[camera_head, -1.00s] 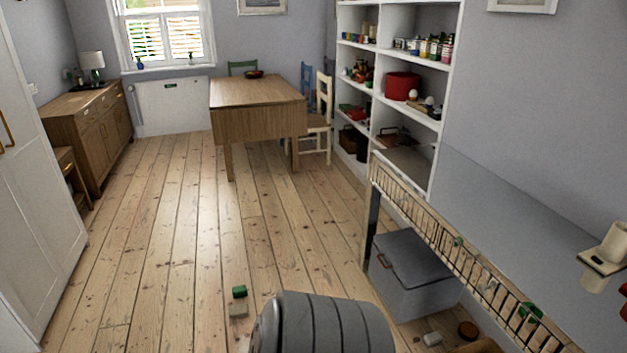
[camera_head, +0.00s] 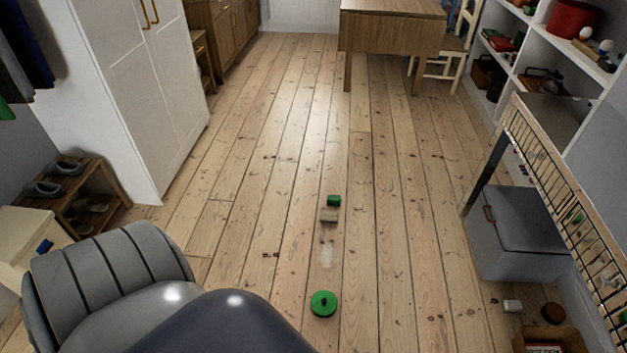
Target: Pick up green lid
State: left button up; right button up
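A round green lid (camera_head: 323,303) with a small dark knob lies flat on the floorboards, near the bottom middle of the head view. It stands apart from other things, just beyond my own dark rounded body part at the bottom edge. Neither of my grippers shows in the head view.
A grey lidded box (camera_head: 520,240) stands right, a white wardrobe (camera_head: 140,90) and a shoe rack (camera_head: 85,200) left. A wooden table (camera_head: 392,28) is at the back.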

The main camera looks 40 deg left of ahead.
aim_at(324, 303)
jog(key=u, duration=1.25)
